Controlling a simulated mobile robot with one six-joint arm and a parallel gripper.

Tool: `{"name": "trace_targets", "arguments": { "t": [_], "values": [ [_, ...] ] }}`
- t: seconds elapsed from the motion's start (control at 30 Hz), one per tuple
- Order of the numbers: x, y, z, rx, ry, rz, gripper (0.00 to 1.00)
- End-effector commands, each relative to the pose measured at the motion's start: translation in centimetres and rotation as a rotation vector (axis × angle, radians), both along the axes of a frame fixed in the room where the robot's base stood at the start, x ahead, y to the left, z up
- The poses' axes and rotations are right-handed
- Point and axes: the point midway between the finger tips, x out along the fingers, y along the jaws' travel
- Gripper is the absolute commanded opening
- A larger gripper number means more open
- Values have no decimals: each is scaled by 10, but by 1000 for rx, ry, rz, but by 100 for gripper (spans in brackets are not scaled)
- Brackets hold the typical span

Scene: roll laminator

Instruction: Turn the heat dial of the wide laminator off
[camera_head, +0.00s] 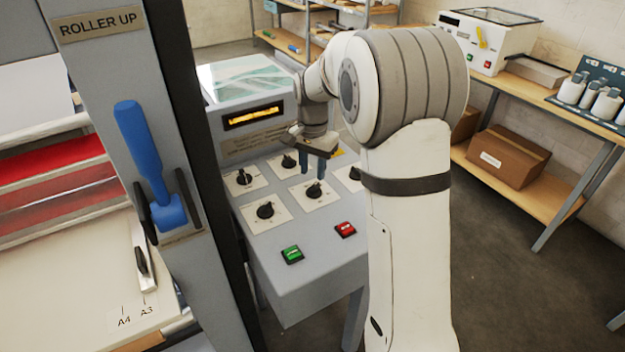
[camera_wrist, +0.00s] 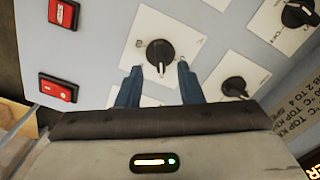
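The wide laminator's grey control panel (camera_head: 310,262) carries several black dials on white plates. My gripper (camera_head: 314,163) hangs over the panel, fingers pointing down, above a black dial (camera_head: 315,190). In the wrist view my open gripper (camera_wrist: 159,67) has one blue finger on each side of a black dial (camera_wrist: 160,54); the fingers look apart from it. Its pointer lies roughly along the picture's vertical. Other dials (camera_wrist: 235,87) sit beside it. The label lettering is too small to tell which dial is heat. My arm hides part of the panel's right side.
A green button (camera_head: 292,254) and a red button (camera_head: 345,229) lie near the panel's front edge. A lit display (camera_head: 253,117) stands behind the dials. A post with a blue lever (camera_head: 145,150) rises at left. A bench with a box (camera_head: 506,158) is at right.

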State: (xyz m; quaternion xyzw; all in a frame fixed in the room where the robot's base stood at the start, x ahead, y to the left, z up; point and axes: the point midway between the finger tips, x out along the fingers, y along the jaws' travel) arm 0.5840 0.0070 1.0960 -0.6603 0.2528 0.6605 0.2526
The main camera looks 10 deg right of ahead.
Motion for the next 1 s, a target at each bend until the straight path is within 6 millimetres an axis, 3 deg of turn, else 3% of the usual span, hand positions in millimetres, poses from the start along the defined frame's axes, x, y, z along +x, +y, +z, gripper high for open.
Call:
{"name": "trace_targets", "arguments": {
  "t": [0.3,0.67,1.0],
  "values": [
    [-1,-1,-46,0,1,0,34],
    [-1,-1,-54,0,-1,0,34],
    [-1,-2,-53,-1,-1,-1,7]
  ]
}}
